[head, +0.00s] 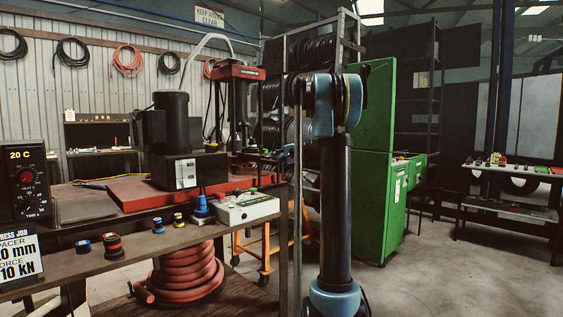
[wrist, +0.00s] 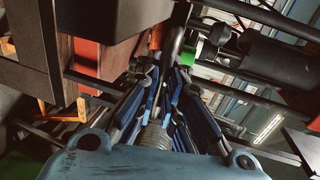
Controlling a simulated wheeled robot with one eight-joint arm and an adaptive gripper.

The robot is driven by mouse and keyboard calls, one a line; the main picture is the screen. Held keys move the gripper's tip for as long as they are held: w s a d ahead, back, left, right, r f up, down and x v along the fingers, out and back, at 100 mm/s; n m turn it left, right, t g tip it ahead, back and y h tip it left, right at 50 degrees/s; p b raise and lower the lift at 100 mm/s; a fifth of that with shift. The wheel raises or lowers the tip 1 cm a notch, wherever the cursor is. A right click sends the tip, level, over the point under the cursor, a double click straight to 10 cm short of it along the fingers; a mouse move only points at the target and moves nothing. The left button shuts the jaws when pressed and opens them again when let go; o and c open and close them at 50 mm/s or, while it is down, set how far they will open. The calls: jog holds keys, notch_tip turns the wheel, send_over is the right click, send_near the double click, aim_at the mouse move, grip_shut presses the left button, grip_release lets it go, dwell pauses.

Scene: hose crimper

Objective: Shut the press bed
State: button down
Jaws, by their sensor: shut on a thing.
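In the wrist view my gripper (wrist: 172,80) has its blue-sided fingers closed around a dark round bar (wrist: 176,38). The bar runs up and away between the fingertips. I cannot tell whether this bar belongs to the press bed. In the head view a press with a red top frame (head: 236,71) stands behind the bench, left of my arm. Its bed is mostly hidden, so I cannot tell how far open it is. My gripper does not show in the head view.
A workbench (head: 150,243) holds a black motor unit (head: 172,120) on a red plate (head: 130,193), a white control box (head: 243,208) and small coloured spools. A coiled red hose (head: 187,272) lies below. A green cabinet (head: 372,165) stands behind my arm.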

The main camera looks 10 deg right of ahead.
jog(key=r+x, duration=0.1)
jog(key=x, duration=0.7)
jog(key=r+x, duration=0.1)
jog(key=x, duration=0.4)
jog(key=shift+w+a+r, duration=0.2)
jog(key=shift+r, duration=0.15)
jog(key=c, duration=1.7)
grip_release()
jog(key=shift+w+f, duration=0.1)
jog(key=v, duration=1.2)
